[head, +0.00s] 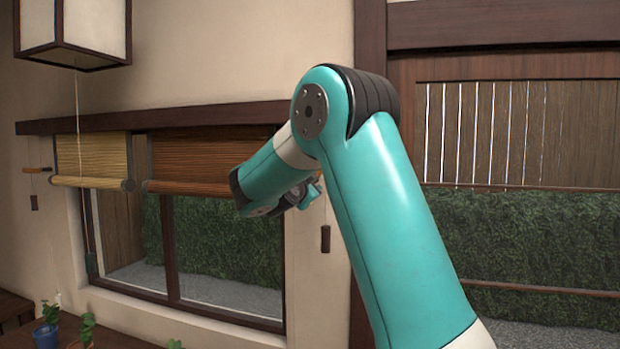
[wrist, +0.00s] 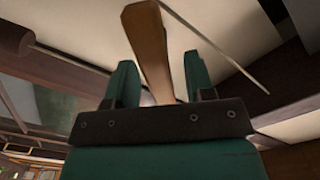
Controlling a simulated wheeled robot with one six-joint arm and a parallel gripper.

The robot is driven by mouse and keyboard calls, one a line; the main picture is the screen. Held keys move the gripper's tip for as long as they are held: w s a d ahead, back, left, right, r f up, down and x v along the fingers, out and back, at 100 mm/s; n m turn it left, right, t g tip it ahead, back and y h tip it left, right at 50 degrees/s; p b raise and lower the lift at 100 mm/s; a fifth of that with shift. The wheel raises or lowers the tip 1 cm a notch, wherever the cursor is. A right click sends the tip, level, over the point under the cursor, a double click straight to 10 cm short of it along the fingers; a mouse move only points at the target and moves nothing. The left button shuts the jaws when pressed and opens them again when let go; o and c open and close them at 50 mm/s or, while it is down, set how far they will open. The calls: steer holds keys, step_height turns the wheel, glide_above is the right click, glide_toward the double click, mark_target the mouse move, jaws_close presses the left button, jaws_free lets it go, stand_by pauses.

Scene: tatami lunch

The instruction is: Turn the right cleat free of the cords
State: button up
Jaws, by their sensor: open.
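In the wrist view the right cleat (wrist: 148,45) is an orange-brown wooden bar. It runs between the two green fingers of my gripper (wrist: 158,72), with its far end reaching past the fingertips. The fingers stand apart with a gap on both sides of the bar. A thin pale cord (wrist: 222,52) runs diagonally past the right finger. Whether it is wound on the cleat I cannot tell. A dark cord weight (head: 325,238) hangs below, right of the window.
A raised orange-brown blind (head: 190,162) and a yellow one (head: 95,158) hang in the window. The left cleat (head: 37,169) is on the far left wall, with its own dark weight (head: 34,202). A lantern (head: 75,30) hangs top left. Potted plants (head: 46,332) stand below.

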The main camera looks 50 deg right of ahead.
jaws_close()
steer(key=shift+f+b, duration=0.1)
steer(key=shift+b, duration=0.3)
steer(key=n+b, duration=0.3)
steer(key=shift+n, duration=0.4)
steer(key=shift+n+b, duration=1)
steer(key=shift+n, duration=1.5)
